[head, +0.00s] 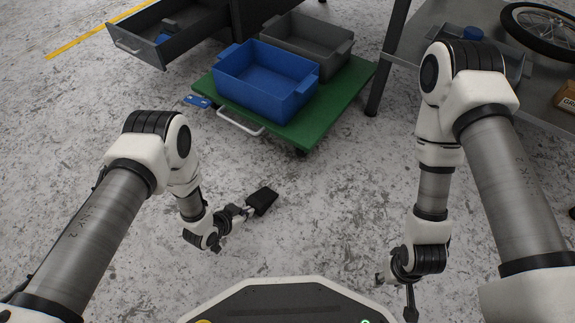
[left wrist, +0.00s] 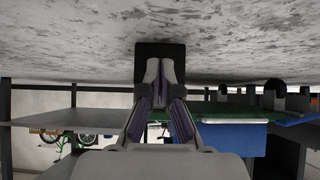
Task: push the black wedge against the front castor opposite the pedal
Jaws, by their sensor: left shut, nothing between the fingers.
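The black wedge (head: 262,201) lies on the floor in front of the green platform cart (head: 330,118). My left gripper (head: 249,211) is shut with nothing between its fingers, its tips at the wedge's near side. In the upside-down left wrist view the wedge (left wrist: 160,50) is straight ahead of the fingertips (left wrist: 160,68); whether they touch is unclear. A dark castor (head: 300,152) shows under the cart's near corner, apart from the wedge. The blue pedal (head: 198,101) is at the cart's left corner. My right gripper (head: 395,284) is low at the right, its jaws unclear.
A blue bin (head: 265,80) and a grey bin (head: 307,40) stand on the cart, which has a white handle (head: 240,122) on its near left side. A grey workbench is at the right and an open drawer (head: 165,32) at upper left. Floor between wedge and cart is clear.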

